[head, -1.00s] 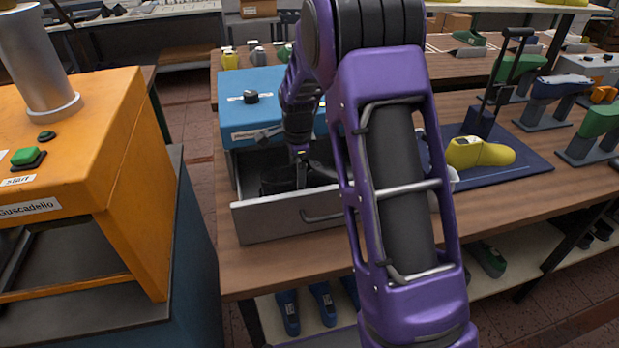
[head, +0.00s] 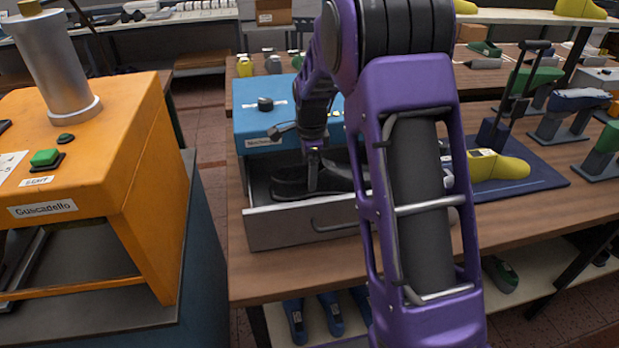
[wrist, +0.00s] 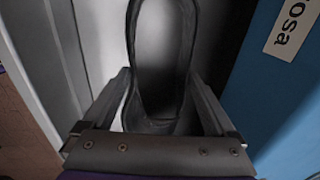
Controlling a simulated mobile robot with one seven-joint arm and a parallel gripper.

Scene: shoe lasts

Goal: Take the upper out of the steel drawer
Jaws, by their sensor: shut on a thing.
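The black upper (head: 292,184) is at the steel drawer's mouth in the head view, with its sole side near the level of the front rim. My gripper (head: 312,188) points down and is shut on it. In the wrist view the upper (wrist: 158,118) sits between my two fingers (wrist: 163,90), its looped opening edge running away from the camera. The steel drawer (head: 290,230) is pulled open below the blue cabinet (head: 255,128). My arm hides the drawer's right end. I cannot tell whether the upper is fully clear of the drawer floor.
An orange machine (head: 150,150) stands at the left. A yellow last (head: 500,168) lies on a dark blue mat (head: 545,182) right of my arm. Green and blue lasts on stands are further right. The wooden bench top (head: 300,262) is clear in front of the drawer.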

